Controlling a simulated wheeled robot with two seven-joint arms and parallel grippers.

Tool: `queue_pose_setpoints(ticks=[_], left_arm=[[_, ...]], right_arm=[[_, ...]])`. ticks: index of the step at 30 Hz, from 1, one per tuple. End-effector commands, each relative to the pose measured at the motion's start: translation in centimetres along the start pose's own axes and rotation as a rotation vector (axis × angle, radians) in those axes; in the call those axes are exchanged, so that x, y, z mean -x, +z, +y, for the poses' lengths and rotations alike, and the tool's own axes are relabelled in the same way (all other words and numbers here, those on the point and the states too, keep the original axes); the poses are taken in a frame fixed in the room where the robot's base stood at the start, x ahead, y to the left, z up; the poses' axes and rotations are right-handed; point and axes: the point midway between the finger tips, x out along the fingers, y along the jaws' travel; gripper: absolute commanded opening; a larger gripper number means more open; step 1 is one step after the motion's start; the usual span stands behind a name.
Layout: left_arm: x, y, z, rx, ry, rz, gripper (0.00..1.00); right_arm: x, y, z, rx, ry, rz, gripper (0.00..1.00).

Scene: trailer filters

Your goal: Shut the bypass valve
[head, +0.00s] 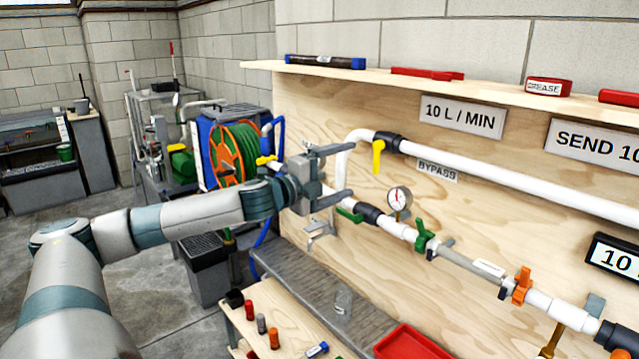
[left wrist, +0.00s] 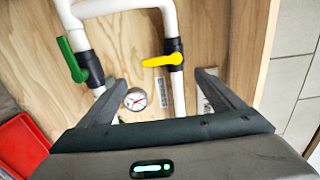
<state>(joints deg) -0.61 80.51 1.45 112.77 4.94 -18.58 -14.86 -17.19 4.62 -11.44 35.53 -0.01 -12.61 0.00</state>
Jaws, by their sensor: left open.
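The bypass valve's yellow handle (head: 378,157) hangs down from a black valve body (head: 387,142) on the upper white pipe, beside the BYPASS label (head: 438,171). In the left wrist view the yellow handle (left wrist: 160,61) lies across the pipe, roughly at right angles to it. My left gripper (head: 345,173) is open and empty. It stands left of the yellow handle in the head view, apart from it. In the wrist view, its two fingers lie either side of the valve's line, with the handle beyond the fingertips. My right gripper is not in view.
A green-handled valve (head: 349,214) and a pressure gauge (head: 399,198) sit on the lower pipe near my gripper. An orange-handled valve (head: 522,286) is farther right. A wooden shelf (head: 470,82) with tools juts out above. A red tray (head: 412,343) stands below.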

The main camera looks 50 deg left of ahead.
Motion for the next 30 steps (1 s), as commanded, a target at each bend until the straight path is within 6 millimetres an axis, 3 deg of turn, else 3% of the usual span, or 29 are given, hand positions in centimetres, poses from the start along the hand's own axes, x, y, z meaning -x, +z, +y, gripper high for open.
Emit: queue_pose_setpoints(ticks=[19,30], left_arm=[[1.7,-0.3,0.2,-0.004,0.003,0.005,0.88],[4.0,-0.3,-0.1,0.001,0.003,0.006,0.88]], right_arm=[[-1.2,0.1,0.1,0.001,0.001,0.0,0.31],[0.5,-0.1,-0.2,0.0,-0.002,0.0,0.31]])
